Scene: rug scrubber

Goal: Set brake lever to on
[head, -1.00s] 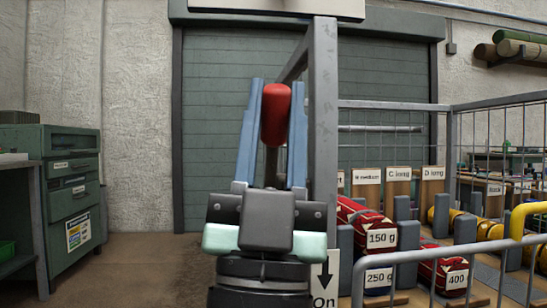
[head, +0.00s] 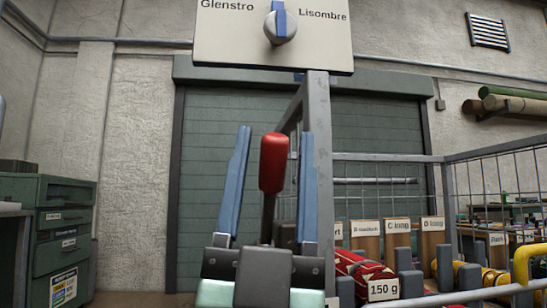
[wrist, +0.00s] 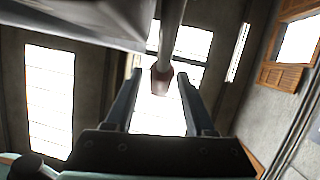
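The brake lever is a red handle (head: 274,163) on a dark shaft, standing about upright in front of the grey post. My gripper (head: 273,132) is open, with one blue finger on each side of the handle and a visible gap on both sides. In the wrist view the red end of the lever (wrist: 162,80) shows between my dark fingertips, apart from both. The lever's lower part is hidden behind my gripper body. The lever's "On" label is almost wholly out of the head view.
A grey post (head: 318,170) stands just right of my right finger. A panel (head: 225,40) with a blue-and-grey knob (head: 280,25) marked Glenstro and Lisombre is above. Red weight bags (head: 352,268) and a railing (head: 470,297) lie to the right; a green cabinet (head: 60,225) is left.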

